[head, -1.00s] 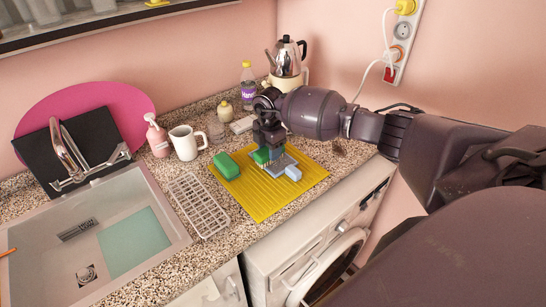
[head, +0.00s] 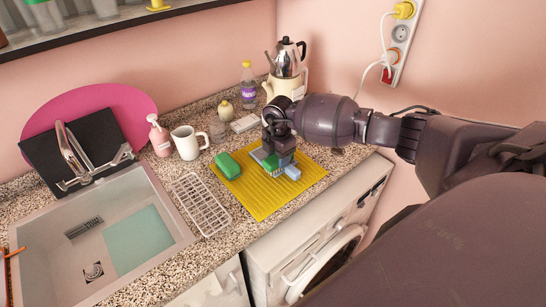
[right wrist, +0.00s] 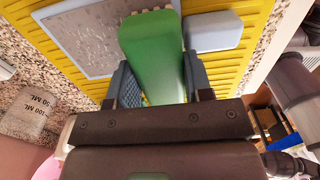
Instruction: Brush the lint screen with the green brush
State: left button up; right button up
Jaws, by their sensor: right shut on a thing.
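My right gripper (head: 280,146) is shut on the green brush (head: 270,162), bristles down, at the lint screen. The brush also shows between the fingers in the right wrist view (right wrist: 152,58). The grey lint screen (head: 257,155) lies on the yellow mat (head: 262,203), partly hidden by the brush and gripper. In the right wrist view the screen (right wrist: 85,38) has pale specks and lies left of the brush, which overlaps its right edge. I cannot tell whether the bristles touch it. My left gripper is not in view.
A green block (head: 228,165) lies left of the screen, and a pale blue block (head: 292,172) lies right of it. A wire rack (head: 200,205), white mug (head: 189,143) and sink (head: 100,235) are further left. A kettle (head: 287,60) stands behind. The mat's front is clear.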

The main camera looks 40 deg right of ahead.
jog(key=shift+w+a+b, duration=0.15)
jog(key=shift+w+b, duration=1.25)
jog(key=shift+w, duration=0.8)
jog(key=shift+w+a+f+b, duration=0.1)
jog(key=shift+w+f+b, duration=0.1)
jog(key=shift+w+b, duration=0.75)
jog(key=shift+w+a+r+b, duration=0.1)
jog(key=shift+w+b, duration=0.75)
jog(key=shift+w, duration=0.35)
